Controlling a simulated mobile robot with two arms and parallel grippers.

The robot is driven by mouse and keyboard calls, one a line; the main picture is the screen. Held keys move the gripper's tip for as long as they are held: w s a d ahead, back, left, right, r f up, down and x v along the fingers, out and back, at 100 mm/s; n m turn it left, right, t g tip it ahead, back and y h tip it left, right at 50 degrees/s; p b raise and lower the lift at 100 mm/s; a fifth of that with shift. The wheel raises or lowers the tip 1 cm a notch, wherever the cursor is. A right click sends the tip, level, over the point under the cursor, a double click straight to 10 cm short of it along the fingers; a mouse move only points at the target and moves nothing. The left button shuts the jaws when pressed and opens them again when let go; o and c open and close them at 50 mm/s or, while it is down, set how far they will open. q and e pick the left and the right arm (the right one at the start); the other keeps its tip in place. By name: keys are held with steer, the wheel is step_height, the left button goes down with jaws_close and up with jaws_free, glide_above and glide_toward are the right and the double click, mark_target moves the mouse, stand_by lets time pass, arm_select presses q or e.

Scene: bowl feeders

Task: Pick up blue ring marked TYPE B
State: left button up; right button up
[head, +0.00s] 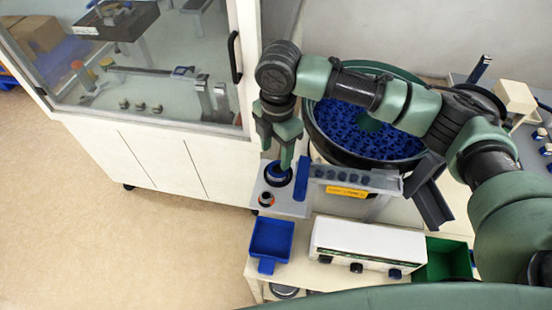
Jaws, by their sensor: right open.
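A green round bowl feeder (318,140) holds many small blue parts (355,128). A yellow label (347,191) sits on the front of its outlet, too small to read surely. A dark round holder with blue in it (278,174) stands on a grey plate (292,207) left of the outlet. I cannot tell whether the blue there is a separate ring. My right gripper (276,156) is open, pointing down just above this holder, with its fingers partly covering it. My left gripper is not in view.
A blue bin (271,239), a white control box (362,248) and a green bin (446,259) are in front. A glazed white cabinet (165,160) stands left; open floor (150,250) lies before it.

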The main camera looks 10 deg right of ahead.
mark_target(278, 169)
steer(key=shift+w+d+r, duration=0.35)
steer(key=shift+d, duration=0.05)
steer(key=shift+d+f, duration=0.1)
steer(key=f, duration=0.2)
steer(key=f+p, duration=0.1)
steer(key=f, duration=0.2)
steer(key=f+p, duration=0.1)
steer(key=f, duration=0.1)
steer(key=shift+s+f, duration=0.15)
steer(key=shift+s, duration=0.1)
steer(key=c, duration=1.1)
